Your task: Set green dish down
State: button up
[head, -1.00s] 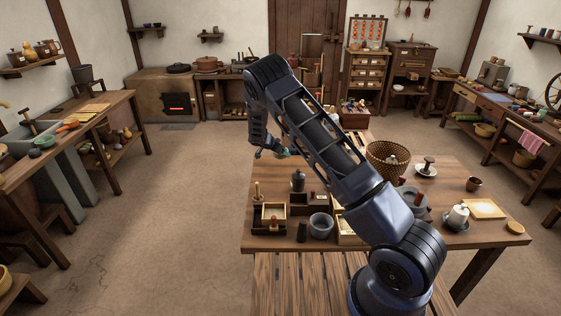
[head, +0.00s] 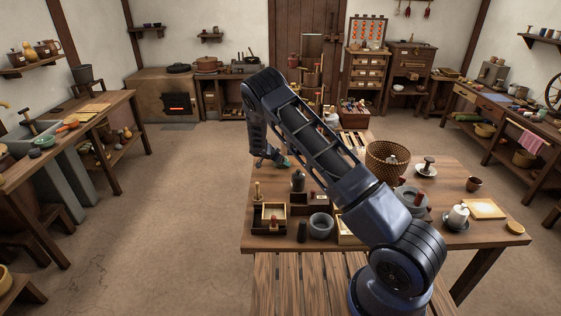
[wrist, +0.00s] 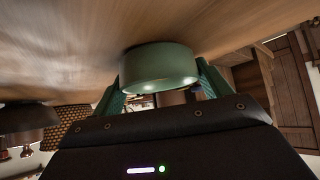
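The green dish (wrist: 160,66) is a small, round, dull green vessel. In the wrist view it sits between the two teal fingers of my gripper (wrist: 160,80), which touch its sides. In the head view my gripper (head: 270,161) is low at the far left corner of the wooden table (head: 262,205), and the dish (head: 283,162) shows only partly beside it. The tabletop (wrist: 70,50) is very close to the dish in the wrist view. I cannot tell whether the dish's base touches it.
A woven basket (head: 376,170) stands to the right, beyond my arm. The floor left of the table is clear.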

jog(key=o, duration=0.3)
jog(key=shift+r, duration=0.1)
jog(key=v, duration=1.2)
jog(key=s+d+r+g+y, duration=0.1)
jog(key=s+d+r, duration=0.2)
jog(key=d+r, duration=0.45)
jog(key=s+d+r+g+y, duration=0.1)
jog(key=s+d+r+g, duration=0.1)
jog(key=d+r, duration=0.6)
jog(key=s+d+r+n+y, duration=0.2)
jog(key=s+d+r+n, duration=0.1)
jog(key=s+d+r, duration=0.95)
jog(key=s+d+r+n+y, duration=0.15)
jog(key=s+r, duration=0.25)
jog(key=s, duration=0.4)
jog(key=s+d+r+n, duration=0.1)
jog(key=s+d+r, duration=0.2)
jog(key=s+r, duration=0.35)
jog(key=s+d+f+n+t, duration=0.1)
jog(key=s+n, duration=0.2)
jog(key=s, duration=1.4)
jog(key=shift+s+d+f+y, duration=0.3)
jog(key=shift+f+y, duration=0.1)
jog(key=shift+y, duration=0.05)
